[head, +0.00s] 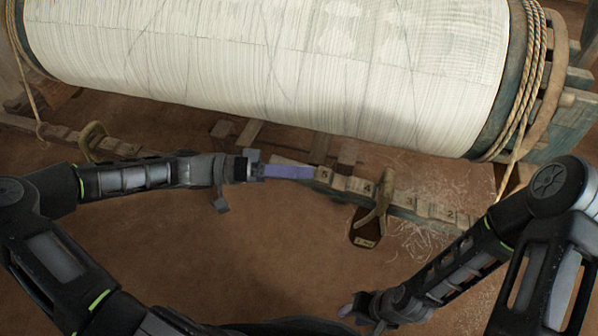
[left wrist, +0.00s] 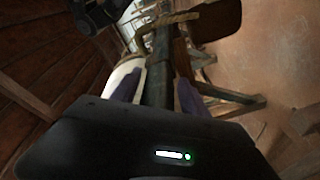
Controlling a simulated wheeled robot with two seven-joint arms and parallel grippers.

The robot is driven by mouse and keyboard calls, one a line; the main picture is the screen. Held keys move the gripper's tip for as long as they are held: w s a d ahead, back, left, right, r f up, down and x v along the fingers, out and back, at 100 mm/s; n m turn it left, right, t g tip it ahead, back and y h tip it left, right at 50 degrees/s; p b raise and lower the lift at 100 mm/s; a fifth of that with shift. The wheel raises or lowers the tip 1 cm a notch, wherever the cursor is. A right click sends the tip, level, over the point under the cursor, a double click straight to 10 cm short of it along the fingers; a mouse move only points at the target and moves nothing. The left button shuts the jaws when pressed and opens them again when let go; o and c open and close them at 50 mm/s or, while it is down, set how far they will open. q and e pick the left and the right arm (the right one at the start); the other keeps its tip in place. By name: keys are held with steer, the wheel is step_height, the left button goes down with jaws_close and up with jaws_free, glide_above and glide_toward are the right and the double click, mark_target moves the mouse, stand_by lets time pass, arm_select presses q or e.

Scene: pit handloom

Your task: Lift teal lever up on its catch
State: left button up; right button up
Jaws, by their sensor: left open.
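My left gripper (head: 290,172) reaches out over the floor below the roller, its purple fingers by the left end of a numbered wooden rail (head: 350,183). In the left wrist view its two purple fingers (left wrist: 156,92) are apart, with a dark, greyish-teal bar (left wrist: 158,70) running between them. This bar may be the teal lever; I cannot tell whether the fingers touch it. I cannot make out the lever or its catch in the head view. My right gripper (head: 353,309) is low at the bottom edge, mostly hidden, its jaw state unclear.
A large roller of white warp (head: 270,70) spans the top, with rope (head: 530,80) wound at its right end. A curved wooden hook (head: 380,205) with a tag (head: 364,241) is on the rail. Another curved piece (head: 91,139) stands at left. Bare earth floor (head: 270,250) lies between my arms.

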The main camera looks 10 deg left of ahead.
arm_select(q)
jaws_close()
stand_by(0.5)
steer(key=shift+f, duration=0.1)
stand_by(0.8)
